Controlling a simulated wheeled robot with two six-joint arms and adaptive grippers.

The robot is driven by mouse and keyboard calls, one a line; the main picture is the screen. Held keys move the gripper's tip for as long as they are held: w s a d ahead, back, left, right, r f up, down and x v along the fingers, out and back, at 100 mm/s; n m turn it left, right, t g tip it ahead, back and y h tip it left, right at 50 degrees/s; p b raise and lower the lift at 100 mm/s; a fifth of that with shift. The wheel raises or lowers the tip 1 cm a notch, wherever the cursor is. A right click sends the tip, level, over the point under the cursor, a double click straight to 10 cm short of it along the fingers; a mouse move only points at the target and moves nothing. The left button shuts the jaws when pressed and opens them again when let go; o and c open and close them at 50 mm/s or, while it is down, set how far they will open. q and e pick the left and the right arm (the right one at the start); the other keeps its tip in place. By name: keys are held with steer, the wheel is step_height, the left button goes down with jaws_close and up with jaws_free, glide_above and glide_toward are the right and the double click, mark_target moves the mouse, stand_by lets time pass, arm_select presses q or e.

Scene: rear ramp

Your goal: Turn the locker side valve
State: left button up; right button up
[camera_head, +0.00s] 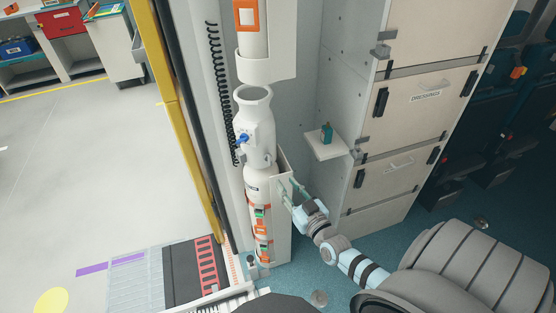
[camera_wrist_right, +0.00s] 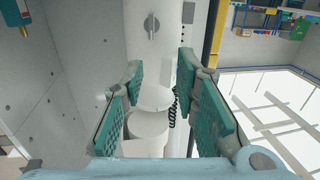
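A white cylinder (camera_head: 260,155) stands upright in a white bracket beside the locker, with a blue valve handle (camera_head: 243,138) on its left side. In the right wrist view a grey handle (camera_wrist_right: 151,27) sits on a white upright housing. I cannot tell which of these is the locker side valve. My right gripper (camera_head: 289,186) is to the right of the cylinder, below the blue handle. In its wrist view the right gripper (camera_wrist_right: 161,65) is open, with nothing between its teal pads. The grey handle lies beyond and above the fingertips. My left gripper is not in view.
The locker (camera_head: 420,100) with drawers stands right of the cylinder. A small white shelf (camera_head: 325,146) with a teal bottle (camera_head: 326,133) juts out between them. A black coiled cord (camera_head: 222,95) hangs on the left, near a yellow post (camera_head: 170,100). Open floor lies beyond it.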

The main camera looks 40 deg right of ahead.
mark_target(269, 159)
steer(key=w+d+b, duration=0.1)
steer(key=w+b, duration=0.1)
steer(key=w, duration=0.2)
steer(key=w+d+b, duration=0.1)
steer(key=w+b, duration=0.1)
steer(key=w, duration=0.2)
steer(key=w+d+b, duration=0.2)
steer(key=w, duration=0.2)
steer(key=shift+f, duration=0.3)
